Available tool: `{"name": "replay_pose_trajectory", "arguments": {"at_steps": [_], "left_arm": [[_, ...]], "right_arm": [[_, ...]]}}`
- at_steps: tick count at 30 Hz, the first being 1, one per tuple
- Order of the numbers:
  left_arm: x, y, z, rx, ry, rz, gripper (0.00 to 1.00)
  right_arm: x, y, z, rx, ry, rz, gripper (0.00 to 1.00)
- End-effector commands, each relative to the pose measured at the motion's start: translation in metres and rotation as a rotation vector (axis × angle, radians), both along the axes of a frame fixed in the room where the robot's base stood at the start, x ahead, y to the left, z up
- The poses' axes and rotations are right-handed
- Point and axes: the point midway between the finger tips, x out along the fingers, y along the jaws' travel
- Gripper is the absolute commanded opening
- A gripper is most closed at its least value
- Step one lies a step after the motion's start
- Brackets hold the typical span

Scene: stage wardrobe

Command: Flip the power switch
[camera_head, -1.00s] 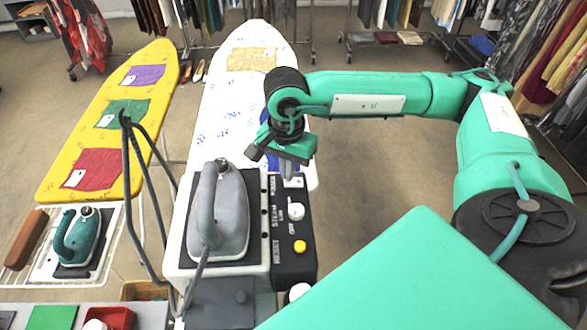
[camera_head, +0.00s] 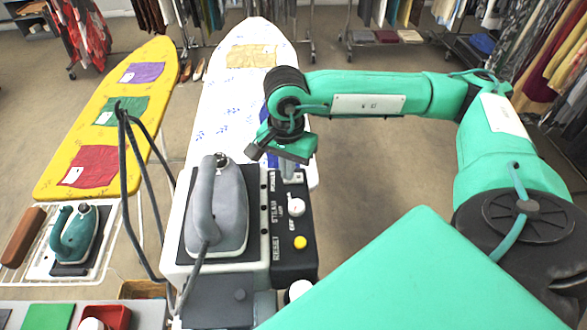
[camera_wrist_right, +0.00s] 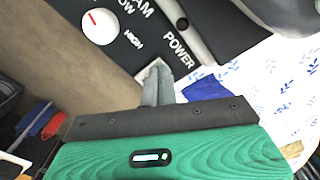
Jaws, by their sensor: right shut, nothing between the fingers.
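The black control panel (camera_head: 291,258) of the steam station has a white steam knob (camera_head: 296,207) and a yellow reset button (camera_head: 300,242). In the right wrist view the panel shows the POWER label (camera_wrist_right: 178,48) and the knob with a red mark (camera_wrist_right: 98,26). My right gripper (camera_head: 289,170) is shut and empty, fingers pointing down at the panel's far end. In the wrist view its fingertips (camera_wrist_right: 157,78) are beside the POWER label, against a small pale piece, probably the power switch (camera_wrist_right: 153,67). The fingers mostly cover it, so its position and any contact are unclear. My left gripper is out of view.
A grey iron (camera_head: 219,205) stands on the station left of the panel, its cord running forward. A white ironing board (camera_head: 226,115) lies beyond. A yellow board (camera_head: 125,90) and a teal iron (camera_head: 75,235) are at left. Open floor lies right of the panel.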

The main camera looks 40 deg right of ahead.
Motion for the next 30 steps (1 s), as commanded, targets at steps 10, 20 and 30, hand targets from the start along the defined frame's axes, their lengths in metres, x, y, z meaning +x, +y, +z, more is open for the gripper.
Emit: {"name": "replay_pose_trajectory", "arguments": {"at_steps": [10,20,30], "left_arm": [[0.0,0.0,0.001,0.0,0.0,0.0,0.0],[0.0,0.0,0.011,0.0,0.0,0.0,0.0],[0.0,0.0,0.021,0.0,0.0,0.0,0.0]], "right_arm": [[0.0,0.0,0.004,0.0,0.001,0.0,0.0],[0.0,0.0,0.031,0.0,0.0,0.0,0.0],[0.0,0.0,0.059,0.0,-0.001,0.0,0.0]]}}
